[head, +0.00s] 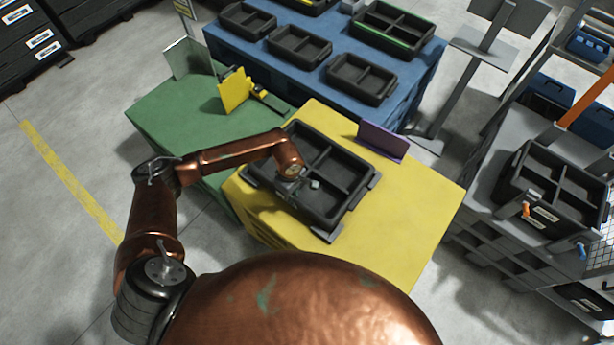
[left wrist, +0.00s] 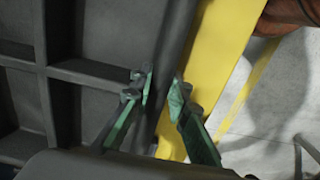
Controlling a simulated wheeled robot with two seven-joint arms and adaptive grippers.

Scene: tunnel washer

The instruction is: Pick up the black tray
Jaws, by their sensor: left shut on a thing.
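The black tray (head: 358,193) lies on the yellow-topped table and has several compartments split by dividers. My left gripper (head: 300,190) is at its near-left side, the arm reaching over from the left. In the left wrist view the tray (left wrist: 90,75) fills the left side, and the green-padded fingers of my left gripper (left wrist: 162,88) stand on either side of its wall, shut on it. The tray seems to rest flat on the table. My right gripper is not in view.
The yellow table (head: 420,200) has bare room right of the tray. A purple plate (head: 382,141) stands upright behind it. A green table (head: 165,125) with a yellow plate (head: 235,90) adjoins at left. A blue table (head: 225,50) behind holds several black trays. A grey rack with another tray (head: 550,190) stands right.

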